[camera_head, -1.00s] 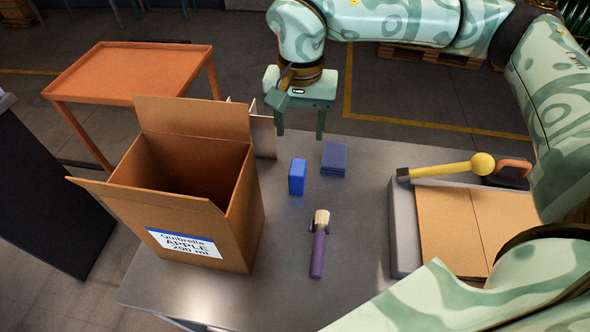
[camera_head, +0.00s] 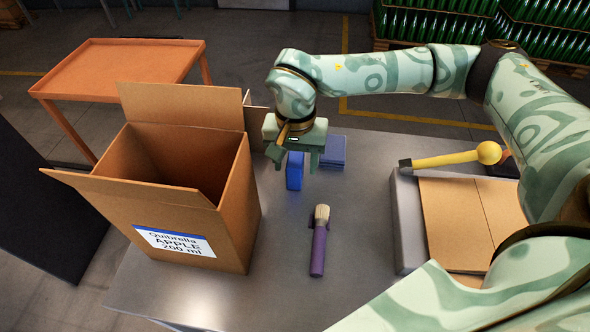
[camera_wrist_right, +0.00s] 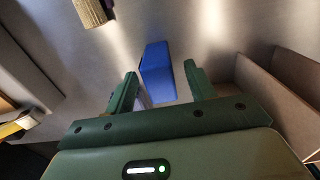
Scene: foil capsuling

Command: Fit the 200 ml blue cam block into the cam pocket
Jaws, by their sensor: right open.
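The bright blue block (camera_head: 294,172) stands upright on the grey metal table, right of the cardboard box. My right gripper (camera_head: 296,165) is open above and around the back of it, and partly hides its top in the head view. In the right wrist view the blue block (camera_wrist_right: 158,73) shows just beyond and between the two open fingers (camera_wrist_right: 160,85), with no clear contact. The fingers hold nothing. I cannot make out a cam pocket in these frames. My left gripper is not in view.
A darker blue flat block (camera_head: 332,152) lies behind and right. An open cardboard box (camera_head: 180,240) labelled "APPLE 200 ml" stands left. A purple-handled brush (camera_head: 318,250) lies in front. A yellow-handled tool (camera_head: 450,157) rests on a grey tray (camera_head: 407,225) at right. Table between brush and tray is clear.

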